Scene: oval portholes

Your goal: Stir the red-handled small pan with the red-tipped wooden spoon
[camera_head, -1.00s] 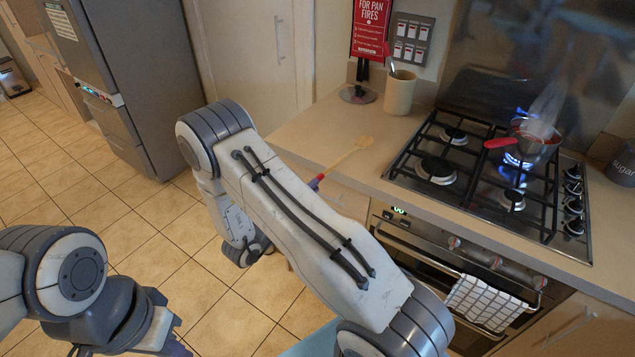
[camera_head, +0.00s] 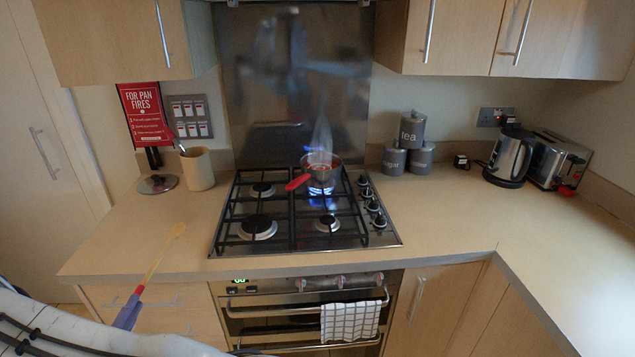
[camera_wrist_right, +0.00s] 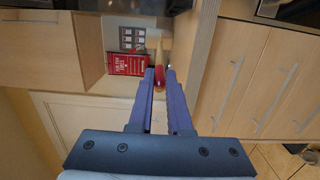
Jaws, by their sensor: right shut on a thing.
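The small pan (camera_head: 325,176) with a red handle (camera_head: 297,183) sits on the rear right burner of the hob, over a lit blue flame, with steam rising. Its handle points front-left. My right gripper (camera_head: 130,308) is at the lower left, in front of the counter's front edge. It is shut on the red-tipped wooden spoon (camera_head: 158,258), whose bowl end points up and away over the counter's left part. In the right wrist view, the spoon's red end (camera_wrist_right: 159,76) shows between the purple fingers (camera_wrist_right: 161,92). The spoon is well apart from the pan. My left gripper is out of view.
A beige utensil pot (camera_head: 198,169) and a pan lid (camera_head: 157,184) stand left of the hob (camera_head: 227,245). Grey canisters (camera_head: 421,159), a kettle (camera_head: 510,157) and a toaster (camera_head: 557,162) stand to the right. The counter in front of them is clear.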

